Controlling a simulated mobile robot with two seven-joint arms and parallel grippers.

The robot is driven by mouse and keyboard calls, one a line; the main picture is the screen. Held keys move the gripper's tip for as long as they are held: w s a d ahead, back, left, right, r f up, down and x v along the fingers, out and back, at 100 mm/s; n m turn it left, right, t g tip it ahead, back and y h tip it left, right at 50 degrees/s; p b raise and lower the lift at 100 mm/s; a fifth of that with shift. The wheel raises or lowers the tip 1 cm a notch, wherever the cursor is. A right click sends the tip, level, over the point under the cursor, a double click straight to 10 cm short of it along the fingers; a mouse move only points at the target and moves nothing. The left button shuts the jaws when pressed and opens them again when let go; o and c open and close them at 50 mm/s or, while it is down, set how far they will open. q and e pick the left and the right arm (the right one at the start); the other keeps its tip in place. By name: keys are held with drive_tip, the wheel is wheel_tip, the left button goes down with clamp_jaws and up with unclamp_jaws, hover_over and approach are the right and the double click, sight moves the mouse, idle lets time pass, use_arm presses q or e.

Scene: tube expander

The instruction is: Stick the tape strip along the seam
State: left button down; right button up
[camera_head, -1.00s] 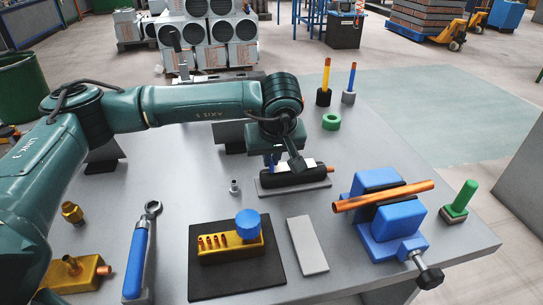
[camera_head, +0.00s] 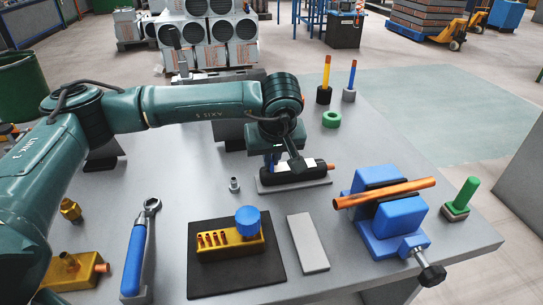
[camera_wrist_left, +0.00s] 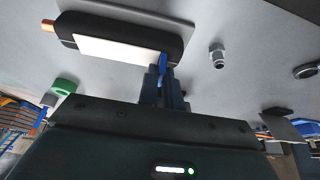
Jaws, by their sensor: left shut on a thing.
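A black sleeve (camera_head: 292,175) lies on a grey plate (camera_head: 318,185), with a copper pipe end (camera_head: 332,166) sticking out on the right. In the left wrist view, a white tape strip (camera_wrist_left: 115,50) lies lengthwise along the black sleeve (camera_wrist_left: 172,40). Whether it is stuck down cannot be told, and the seam is hidden. My left gripper (camera_wrist_left: 164,82) is at one end of the strip, shut on a blue piece (camera_wrist_left: 162,66) that reaches the strip's end. In the head view the wrist covers part of the sleeve. My right gripper is out of view.
A blue vise (camera_head: 393,215) holding a copper pipe (camera_head: 385,193) stands at right. A grey block (camera_head: 307,243) and a yellow holder on a dark mat (camera_head: 235,272) lie in front. A small metal fitting (camera_head: 234,185) and a blue-handled tool (camera_head: 135,255) are at left. A green ring (camera_head: 331,119) lies behind.

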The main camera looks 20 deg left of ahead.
use_arm(q)
drive_tip(key=c, duration=1.5)
unclamp_jaws()
drive_tip(key=v, duration=1.3)
